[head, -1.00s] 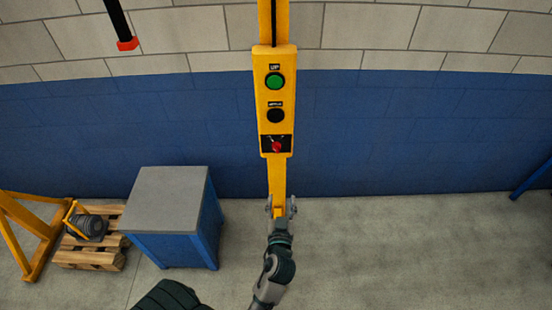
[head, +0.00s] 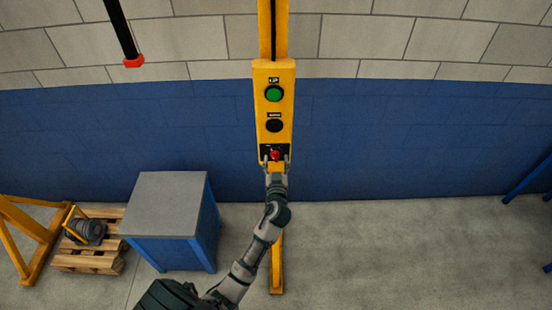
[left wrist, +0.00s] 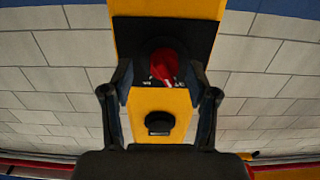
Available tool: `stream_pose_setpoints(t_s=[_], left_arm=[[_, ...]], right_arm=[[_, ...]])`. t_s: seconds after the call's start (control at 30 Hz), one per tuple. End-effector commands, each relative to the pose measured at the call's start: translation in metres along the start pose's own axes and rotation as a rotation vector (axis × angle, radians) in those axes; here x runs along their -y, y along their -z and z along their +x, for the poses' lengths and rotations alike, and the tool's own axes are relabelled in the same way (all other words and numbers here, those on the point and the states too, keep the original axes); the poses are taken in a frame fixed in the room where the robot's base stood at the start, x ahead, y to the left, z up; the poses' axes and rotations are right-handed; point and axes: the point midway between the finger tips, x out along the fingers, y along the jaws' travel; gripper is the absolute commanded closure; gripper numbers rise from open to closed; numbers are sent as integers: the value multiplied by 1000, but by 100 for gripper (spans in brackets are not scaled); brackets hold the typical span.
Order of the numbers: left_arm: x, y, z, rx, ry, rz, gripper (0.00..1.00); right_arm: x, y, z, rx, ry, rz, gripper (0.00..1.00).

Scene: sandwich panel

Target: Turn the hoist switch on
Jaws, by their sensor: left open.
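The yellow hoist control panel (head: 261,110) stands upright on a yellow post. It bears a green button (head: 274,93) at the top, a black button (head: 274,125) below it and a red rotary switch (head: 275,154) at the bottom. The red switch (left wrist: 164,66) shows in the left wrist view on a black plate, between the two fingers. My left gripper (head: 275,160) is open, with one finger on either side of the switch; I cannot tell whether they touch it. The black button (left wrist: 159,123) also shows there. My right gripper is not in view.
A blue cabinet with a grey top (head: 168,205) stands left of the post. A wooden pallet (head: 90,258) with a dark motor-like part (head: 88,231) and a yellow frame (head: 22,240) are farther left. A black bar with a red end (head: 134,61) hangs at upper left.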

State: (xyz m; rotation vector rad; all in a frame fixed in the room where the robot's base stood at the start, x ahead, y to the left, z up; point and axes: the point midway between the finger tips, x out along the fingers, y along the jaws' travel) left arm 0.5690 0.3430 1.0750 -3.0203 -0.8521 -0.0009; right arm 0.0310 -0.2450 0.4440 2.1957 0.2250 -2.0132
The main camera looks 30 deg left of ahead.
Motion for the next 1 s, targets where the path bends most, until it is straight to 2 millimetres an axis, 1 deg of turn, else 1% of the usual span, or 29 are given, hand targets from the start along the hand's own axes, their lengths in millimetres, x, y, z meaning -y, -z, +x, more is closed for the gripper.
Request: stream_pose_setpoints(t_s=[0.03,0.13,0.37,0.4,0.47,0.5,0.57,0.6,0.63,0.87,1.0], left_arm=[[0,1,5,0,1,1,41],[1,0,9,1,0,0,41],[0,0,9,1,0,0,41],[0,0,9,1,0,0,43],[0,0,9,1,0,0,58],[0,0,9,0,0,1,68],[0,0,9,0,1,1,83],[0,0,9,0,1,1,93],[0,0,9,0,1,1,100],[0,0,8,0,-1,8,100],[0,1,8,-1,-1,42,100]], right_arm=[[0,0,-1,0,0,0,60],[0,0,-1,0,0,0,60],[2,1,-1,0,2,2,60],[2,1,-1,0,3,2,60],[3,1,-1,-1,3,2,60],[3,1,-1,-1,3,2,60],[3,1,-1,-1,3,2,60],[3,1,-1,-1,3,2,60],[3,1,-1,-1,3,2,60],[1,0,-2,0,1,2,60],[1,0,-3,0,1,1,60]])
